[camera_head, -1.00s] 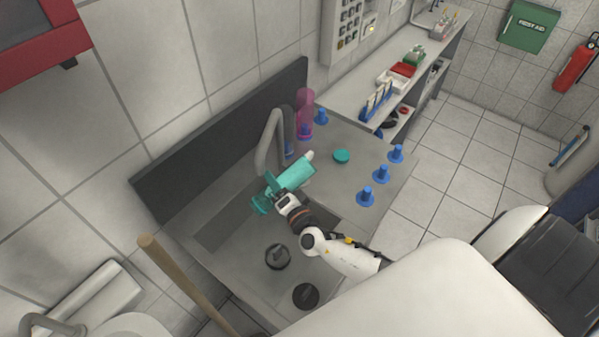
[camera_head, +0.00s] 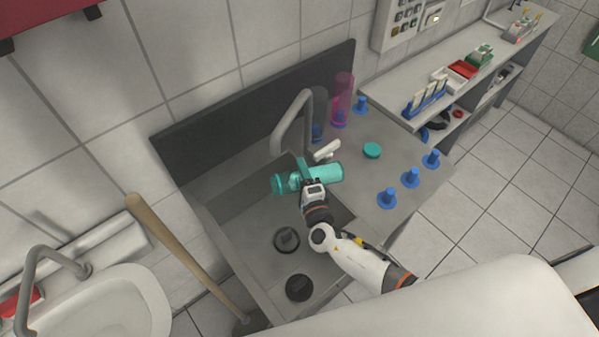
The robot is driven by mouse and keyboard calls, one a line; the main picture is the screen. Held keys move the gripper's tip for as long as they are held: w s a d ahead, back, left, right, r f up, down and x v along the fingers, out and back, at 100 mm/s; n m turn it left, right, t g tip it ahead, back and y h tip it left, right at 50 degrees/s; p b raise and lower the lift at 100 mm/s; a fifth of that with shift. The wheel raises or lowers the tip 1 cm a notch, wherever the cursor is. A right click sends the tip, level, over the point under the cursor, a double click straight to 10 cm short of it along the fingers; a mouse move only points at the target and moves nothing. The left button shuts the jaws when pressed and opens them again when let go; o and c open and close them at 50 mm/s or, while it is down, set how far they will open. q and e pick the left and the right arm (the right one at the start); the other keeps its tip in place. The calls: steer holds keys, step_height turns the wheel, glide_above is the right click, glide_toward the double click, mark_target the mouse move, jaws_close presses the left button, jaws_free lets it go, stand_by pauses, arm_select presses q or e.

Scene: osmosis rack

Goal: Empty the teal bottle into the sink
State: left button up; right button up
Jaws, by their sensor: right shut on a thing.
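The teal bottle (camera_head: 327,173) lies roughly sideways in my right gripper (camera_head: 306,182), above the edge of the sink basin by the drainboard. My right gripper is shut on the bottle near its middle. One end of the bottle points left over the sink (camera_head: 262,214), the other points right toward the drainboard. Whether anything flows from it cannot be seen. A teal disc, perhaps its cap (camera_head: 372,150), lies on the drainboard. A grey tap (camera_head: 291,122) stands behind the bottle, with its white handle (camera_head: 326,151) just beyond it. My left gripper is not in view.
Several blue pegs (camera_head: 411,177) stand on the drainboard. A clear pink bottle (camera_head: 342,100) and a dark bottle (camera_head: 317,115) stand at its back. A wooden handle (camera_head: 180,248) leans left of the sink.

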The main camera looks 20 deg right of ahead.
mark_target(274, 181)
steer(key=a+m+b, duration=0.2)
steer(key=m, duration=0.2)
steer(key=a+m+b, duration=0.3)
steer(key=m, duration=0.2)
steer(key=a+m+b, duration=0.2)
steer(key=m, duration=0.3)
steer(key=shift+a+r+b, duration=0.1)
steer(key=shift+a+b, duration=0.15)
steer(key=shift+b, duration=0.05)
steer(key=m, duration=0.1)
steer(key=a+r+m, duration=0.1)
steer(key=m, duration=0.1)
steer(key=shift+r, duration=0.2)
